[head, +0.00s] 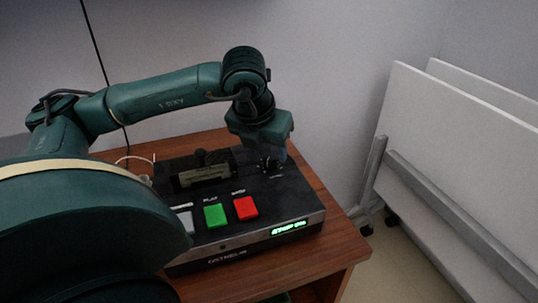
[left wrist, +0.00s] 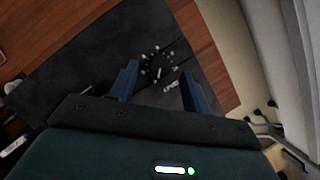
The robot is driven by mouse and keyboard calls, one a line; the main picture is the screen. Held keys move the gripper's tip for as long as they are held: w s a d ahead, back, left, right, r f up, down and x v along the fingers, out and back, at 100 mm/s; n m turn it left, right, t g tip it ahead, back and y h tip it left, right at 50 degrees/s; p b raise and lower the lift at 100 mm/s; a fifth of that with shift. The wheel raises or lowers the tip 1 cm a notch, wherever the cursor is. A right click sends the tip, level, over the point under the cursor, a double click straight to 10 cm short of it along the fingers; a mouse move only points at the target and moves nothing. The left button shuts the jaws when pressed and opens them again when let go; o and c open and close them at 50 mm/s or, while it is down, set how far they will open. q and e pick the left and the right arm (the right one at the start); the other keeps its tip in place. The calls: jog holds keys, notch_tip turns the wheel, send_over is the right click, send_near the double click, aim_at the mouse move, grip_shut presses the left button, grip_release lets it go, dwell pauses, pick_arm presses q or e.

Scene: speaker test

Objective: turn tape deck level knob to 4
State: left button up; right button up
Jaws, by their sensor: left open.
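The black tape deck (head: 282,203) sits on a brown wooden table in the head view. Its small dark level knob (head: 268,165) is at the back right of the top face, partly hidden by my left gripper. In the left wrist view the knob (left wrist: 158,66) shows inside a ring of white marks; its setting is too small to read. My left gripper (head: 269,152) is over the knob, pointing down. In the left wrist view its blue fingers (left wrist: 159,77) are apart, on either side of the knob, and hold nothing. My right gripper is not in view.
The deck also has a cassette bay (head: 205,174), a green button (head: 215,215), a red button (head: 246,208), a grey button (head: 182,221) and a lit green display (head: 289,228). The wooden table (head: 335,238) has a bare strip at right. White panels (head: 455,150) stand farther right.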

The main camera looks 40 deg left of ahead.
aim_at(270, 159)
pick_arm(q)
jog(key=shift+x, duration=1)
jog(key=shift+w+f, duration=0.1)
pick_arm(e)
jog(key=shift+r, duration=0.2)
pick_arm(q)
jog(key=shift+c, duration=0.6)
jog(key=c, duration=0.9)
jog(key=shift+o, duration=0.2)
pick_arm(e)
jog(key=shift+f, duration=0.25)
